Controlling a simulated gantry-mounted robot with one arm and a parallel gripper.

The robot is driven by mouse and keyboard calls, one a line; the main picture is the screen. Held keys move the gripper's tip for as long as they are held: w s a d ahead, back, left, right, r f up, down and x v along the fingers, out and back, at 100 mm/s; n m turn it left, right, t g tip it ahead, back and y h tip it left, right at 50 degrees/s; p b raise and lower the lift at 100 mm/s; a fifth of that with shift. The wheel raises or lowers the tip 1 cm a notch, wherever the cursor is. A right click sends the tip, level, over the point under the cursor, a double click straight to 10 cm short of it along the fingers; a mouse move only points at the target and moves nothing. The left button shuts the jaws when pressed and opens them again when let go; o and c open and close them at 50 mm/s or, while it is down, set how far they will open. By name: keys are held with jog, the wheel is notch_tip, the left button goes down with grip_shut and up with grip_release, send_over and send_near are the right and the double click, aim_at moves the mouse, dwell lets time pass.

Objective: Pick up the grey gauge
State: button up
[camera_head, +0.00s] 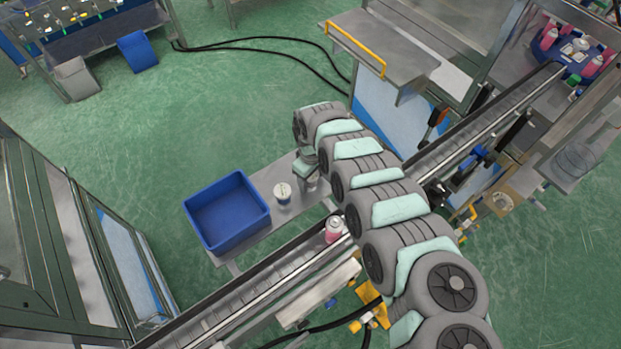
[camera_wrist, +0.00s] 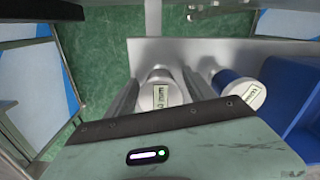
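The grey gauge (camera_wrist: 160,76) stands on the metal shelf, with a pale round top and a small display. In the wrist view it sits between the two fingers of my gripper (camera_wrist: 161,88). The fingers are spread on either side of it, and I see no clear grip on it. Its lower part is hidden by my gripper body. In the head view the grey gauge (camera_head: 312,182) is partly hidden under my arm, and the fingers cannot be made out there.
A second gauge with a blue body (camera_wrist: 238,90) stands just right of the fingers in the wrist view; it also shows in the head view (camera_head: 283,193). A blue bin (camera_head: 227,212) is beside it. A pink can (camera_head: 333,230) stands on the conveyor (camera_head: 262,284).

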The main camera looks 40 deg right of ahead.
grip_shut()
dwell(0.5)
jog(key=shift+r, duration=0.1)
notch_tip(320, 180, up, 23)
jog(key=p, duration=0.2)
jog(key=shift+r, duration=0.2)
dwell(0.4)
